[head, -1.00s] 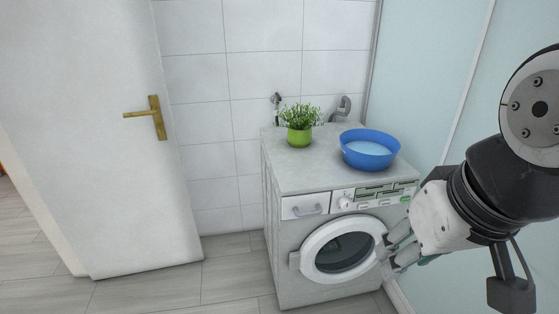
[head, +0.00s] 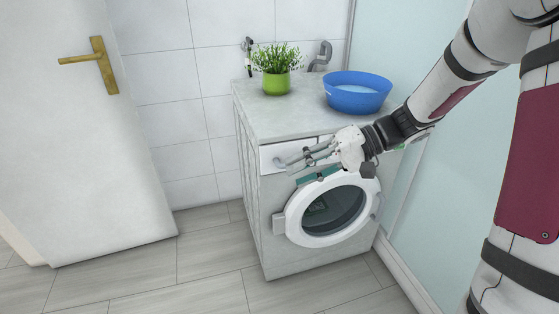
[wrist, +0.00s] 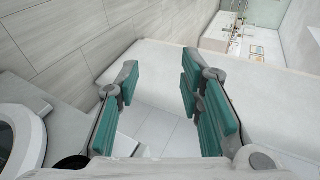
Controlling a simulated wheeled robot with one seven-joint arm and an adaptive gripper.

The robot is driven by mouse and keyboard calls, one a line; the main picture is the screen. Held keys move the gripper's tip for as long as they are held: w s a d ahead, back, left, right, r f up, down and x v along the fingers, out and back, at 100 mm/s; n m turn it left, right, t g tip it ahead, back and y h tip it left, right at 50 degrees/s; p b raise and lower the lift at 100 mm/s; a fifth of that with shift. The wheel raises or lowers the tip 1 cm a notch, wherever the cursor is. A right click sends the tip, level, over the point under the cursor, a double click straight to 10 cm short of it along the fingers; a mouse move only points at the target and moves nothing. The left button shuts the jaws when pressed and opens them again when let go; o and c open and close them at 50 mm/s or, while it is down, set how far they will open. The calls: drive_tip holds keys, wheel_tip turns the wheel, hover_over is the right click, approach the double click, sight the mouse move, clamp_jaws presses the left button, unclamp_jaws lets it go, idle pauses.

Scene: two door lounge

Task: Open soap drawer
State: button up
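The soap drawer (head: 270,156) is the white panel at the upper left of the washing machine's (head: 262,230) front, and it looks closed. My gripper (head: 292,166) is in front of the drawer, reaching in from the right. Its fingers cover most of the drawer's handle, and I cannot tell whether they touch it. In the wrist view my gripper (wrist: 168,100) has its teal finger pads wide apart with nothing between them. The round washer door (head: 328,212) is shut, just below my gripper. It shows at the left edge of the wrist view.
A blue basin of water (head: 357,98) and a green potted plant (head: 277,82) stand on the machine. A white door with a brass handle (head: 88,62) is at the left. The tiled floor (head: 205,262) in front and left is clear. A pale blue wall is on the right.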

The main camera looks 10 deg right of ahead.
drive_tip(key=w+d+f+m+t+y+b, duration=0.2)
drive_tip(key=w+d+f+t+y+b, duration=0.25)
drive_tip(key=w+f, duration=0.45)
drive_tip(key=m+t+h+b, duration=0.2)
drive_tip(key=m+t+b, duration=0.1)
drive_tip(key=t+b, duration=0.3)
approach(282, 145)
drive_tip(key=a+f, duration=0.1)
drive_tip(key=a, duration=0.1)
drive_tip(key=w+a+f, duration=0.1)
drive_tip(key=a, duration=0.1)
drive_tip(key=w+a+f, duration=0.1)
drive_tip(key=f, duration=0.1)
drive_tip(key=shift+w+a+f, duration=0.1)
drive_tip(key=shift+w+a, duration=0.15)
drive_tip(key=shift+a, duration=0.15)
clamp_jaws()
